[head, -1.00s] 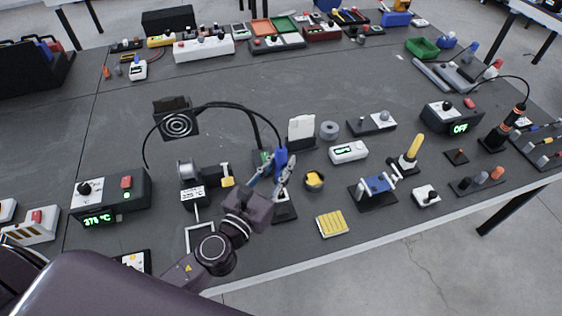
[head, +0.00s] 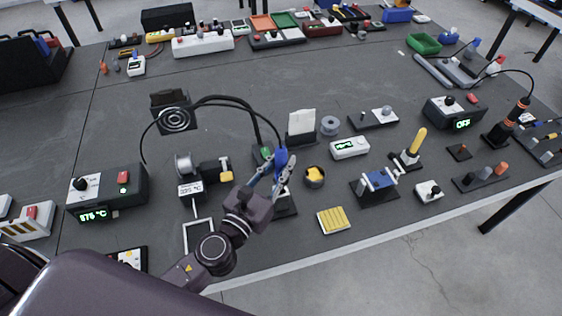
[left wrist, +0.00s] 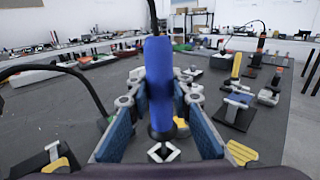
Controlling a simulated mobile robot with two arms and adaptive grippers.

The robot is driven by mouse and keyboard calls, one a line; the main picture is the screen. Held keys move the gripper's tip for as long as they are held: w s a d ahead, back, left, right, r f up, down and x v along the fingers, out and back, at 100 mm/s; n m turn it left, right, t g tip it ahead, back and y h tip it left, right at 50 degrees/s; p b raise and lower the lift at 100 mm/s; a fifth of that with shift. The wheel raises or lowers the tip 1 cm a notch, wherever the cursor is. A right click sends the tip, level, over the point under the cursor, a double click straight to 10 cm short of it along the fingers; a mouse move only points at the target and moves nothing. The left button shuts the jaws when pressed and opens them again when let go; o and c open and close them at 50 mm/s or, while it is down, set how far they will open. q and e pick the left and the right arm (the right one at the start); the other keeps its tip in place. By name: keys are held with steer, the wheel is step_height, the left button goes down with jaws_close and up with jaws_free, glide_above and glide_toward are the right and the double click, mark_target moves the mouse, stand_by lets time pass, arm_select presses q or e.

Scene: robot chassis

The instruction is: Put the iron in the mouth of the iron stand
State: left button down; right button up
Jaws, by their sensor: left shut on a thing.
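The iron has a blue handle (head: 281,158), with a black cable arching away from it to the left. My left gripper (head: 274,176) is shut on it. In the left wrist view, the blue iron (left wrist: 158,85) stands nearly upright between the two blue finger pads of my left gripper (left wrist: 160,112). Its lower end points down at a small pale diamond-shaped part (left wrist: 164,152). I cannot tell whether this is the stand's mouth or whether the iron touches it. A black base (head: 286,208), perhaps the iron stand's, is partly hidden behind the gripper. My right gripper is not in view.
A brass-wool pot (head: 314,177), a yellow sponge (head: 333,220) and a blue clamp (head: 379,181) lie right.

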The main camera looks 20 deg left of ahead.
arm_select(q)
steer(key=shift+f+b, duration=2.2)
steer(key=shift+f, duration=0.15)
steer(key=c, duration=1.7)
jaws_free()
steer(key=shift+o, duration=0.2)
steer(key=s+a, duration=0.2)
steer(key=s, duration=0.9)
steer(key=shift+s+a, duration=0.15)
steer(key=shift+s, duration=0.25)
steer(key=shift+r, duration=0.1)
step_height(320, 180, up, 10)
steer(key=p, duration=0.9)
